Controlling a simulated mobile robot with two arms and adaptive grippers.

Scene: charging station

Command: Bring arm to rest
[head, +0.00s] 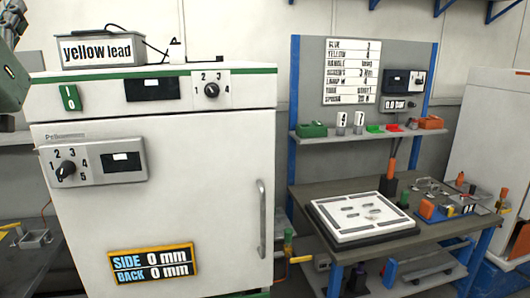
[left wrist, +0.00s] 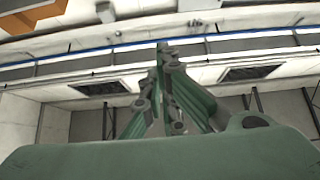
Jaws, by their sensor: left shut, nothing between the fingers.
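In the left wrist view my left gripper (left wrist: 165,50) is shut and empty, its green linked fingers together against the upper wall and ceiling. In the head view part of my left arm, green and dark, shows at the upper left edge beside the white cabinet (head: 200,200); its fingertips are outside that view. My right gripper is in neither view.
A box labelled "yellow lead" (head: 97,50) sits on the cabinet top. To the right is a workbench (head: 320,192) with a white plate (head: 360,216), tools and a shelf (head: 365,134). A pale cabinet (head: 492,140) stands at the far right.

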